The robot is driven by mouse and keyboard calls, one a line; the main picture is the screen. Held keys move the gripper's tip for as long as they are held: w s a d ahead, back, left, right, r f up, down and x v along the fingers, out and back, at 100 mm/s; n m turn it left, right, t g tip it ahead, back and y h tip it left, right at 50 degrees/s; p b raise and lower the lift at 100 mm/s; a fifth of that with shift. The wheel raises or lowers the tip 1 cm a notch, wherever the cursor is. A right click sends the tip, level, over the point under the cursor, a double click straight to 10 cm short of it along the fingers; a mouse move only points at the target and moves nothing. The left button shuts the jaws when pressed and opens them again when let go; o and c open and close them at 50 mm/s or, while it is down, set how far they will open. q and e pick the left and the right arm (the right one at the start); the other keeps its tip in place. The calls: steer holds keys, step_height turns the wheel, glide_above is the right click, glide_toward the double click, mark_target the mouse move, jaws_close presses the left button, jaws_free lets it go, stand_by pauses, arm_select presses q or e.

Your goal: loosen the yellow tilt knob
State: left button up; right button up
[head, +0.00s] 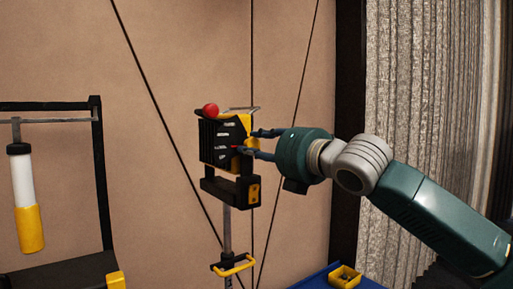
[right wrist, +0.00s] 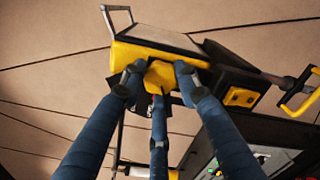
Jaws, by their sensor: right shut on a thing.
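The yellow tilt knob (right wrist: 160,75) sits on the side of a black and yellow device head (head: 222,140) on a grey pole. In the right wrist view, the blue fingers of my right gripper (right wrist: 155,80) are closed around the knob, one on each side and one below. In the head view, my right gripper (head: 251,143) reaches in from the right and its fingertips meet the device's yellow side. The fingers partly hide the knob there. My left gripper is in neither view.
A red ball (head: 210,110) tops the device. A yellow handle (head: 232,264) is lower on the pole. A black frame (head: 100,170) with a white and yellow cylinder (head: 27,200) stands at left.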

steer(key=shift+a+f+n, duration=0.1)
steer(key=shift+f+n, duration=0.15)
steer(key=shift+n, duration=0.15)
steer(key=o, duration=1.2)
steer(key=shift+c, duration=0.2)
steer(key=shift+r, duration=0.15)
steer(key=shift+s+d, duration=0.2)
steer(key=v, duration=1.1)
steer(key=shift+s, duration=0.25)
steer(key=shift+d, duration=0.1)
